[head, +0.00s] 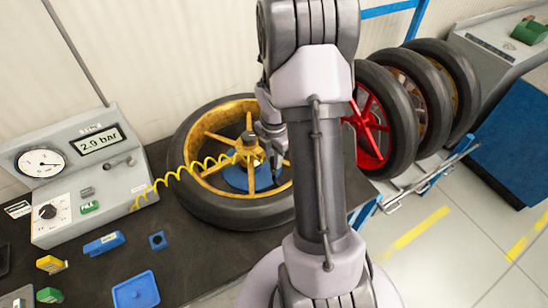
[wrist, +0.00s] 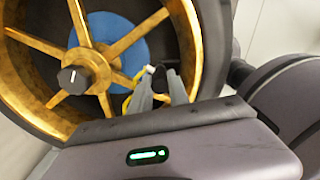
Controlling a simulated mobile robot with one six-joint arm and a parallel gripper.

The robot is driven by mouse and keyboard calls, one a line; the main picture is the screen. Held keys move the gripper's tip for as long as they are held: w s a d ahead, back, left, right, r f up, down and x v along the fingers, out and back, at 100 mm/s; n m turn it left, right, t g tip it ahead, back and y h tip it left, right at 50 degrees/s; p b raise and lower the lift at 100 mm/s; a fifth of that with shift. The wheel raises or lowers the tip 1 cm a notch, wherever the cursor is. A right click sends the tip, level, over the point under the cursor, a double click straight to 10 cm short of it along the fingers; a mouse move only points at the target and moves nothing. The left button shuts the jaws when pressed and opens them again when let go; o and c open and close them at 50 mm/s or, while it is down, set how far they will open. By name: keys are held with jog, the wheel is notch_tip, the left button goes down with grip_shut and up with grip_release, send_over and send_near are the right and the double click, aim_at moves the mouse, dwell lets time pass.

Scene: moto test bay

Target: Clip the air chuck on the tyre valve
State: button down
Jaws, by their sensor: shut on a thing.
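The wheel, a black tyre (head: 245,212) on a gold spoked rim (head: 215,118), lies on the dark bench over a blue disc. My gripper (head: 270,150) is low over the right part of the rim, shut on the air chuck. The chuck is mostly hidden; a dark part of it (wrist: 159,78) shows between my fingers in the wrist view. A yellow coiled hose (head: 186,172) runs from the inflator unit to my gripper. The wrist view shows the rim (wrist: 84,22) beyond my fingertips. I cannot make out the tyre valve or whether the chuck touches it.
The inflator unit (head: 75,205) at the left reads 2.9 bar. A blue tray (head: 135,291) and small blue, yellow and green items lie at the bench's front left. A black hub knob (wrist: 74,79) rises mid-wheel. Several wheels (head: 462,85) stand racked at the right.

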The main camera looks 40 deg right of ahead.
jog(key=c, duration=1.2)
grip_release()
jog(key=shift+o, duration=0.2)
jog(key=o, duration=0.4)
notch_tip(320, 180, up, 7)
jog(key=p, duration=0.6)
jog(key=shift+r, duration=0.1)
